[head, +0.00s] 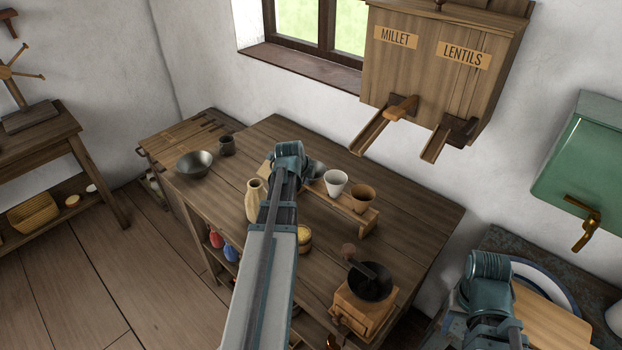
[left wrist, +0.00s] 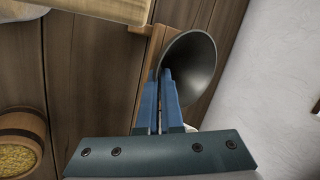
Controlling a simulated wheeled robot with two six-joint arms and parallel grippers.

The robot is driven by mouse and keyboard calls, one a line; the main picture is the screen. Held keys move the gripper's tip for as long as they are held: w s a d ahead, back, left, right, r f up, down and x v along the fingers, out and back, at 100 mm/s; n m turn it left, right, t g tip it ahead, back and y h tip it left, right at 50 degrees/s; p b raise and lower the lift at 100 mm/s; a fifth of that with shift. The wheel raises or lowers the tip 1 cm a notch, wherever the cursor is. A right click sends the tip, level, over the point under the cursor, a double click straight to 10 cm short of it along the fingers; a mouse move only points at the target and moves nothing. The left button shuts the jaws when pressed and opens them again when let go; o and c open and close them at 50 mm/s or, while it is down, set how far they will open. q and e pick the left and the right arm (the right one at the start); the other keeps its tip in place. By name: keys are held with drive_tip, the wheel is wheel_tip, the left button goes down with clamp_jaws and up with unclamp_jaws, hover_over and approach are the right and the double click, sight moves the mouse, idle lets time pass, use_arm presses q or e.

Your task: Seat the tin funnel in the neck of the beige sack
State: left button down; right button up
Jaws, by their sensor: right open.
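The tin funnel (left wrist: 190,65) is a dark grey cone with its wide mouth towards the left wrist camera. It also shows in the head view (head: 317,169), partly hidden behind my left gripper (head: 290,158). In the left wrist view the blue fingers of my left gripper (left wrist: 166,75) are together on the funnel's rim; the spout is hidden. The beige sack (head: 254,202) stands upright on the table, just left of my left arm, with its neck up. The funnel is to its right, apart from it. My right gripper (head: 488,275) is open at the lower right, over the side counter.
A wooden rack (head: 342,214) holds a white cup (head: 335,182) and a brown cup (head: 362,198). A metal bowl (head: 194,164) is at left. The table's right side is clear.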

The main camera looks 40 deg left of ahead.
use_arm(q)
drive_tip(key=shift+r, duration=0.1)
wheel_tip(320, 180, up, 10)
drive_tip(key=p, duration=1)
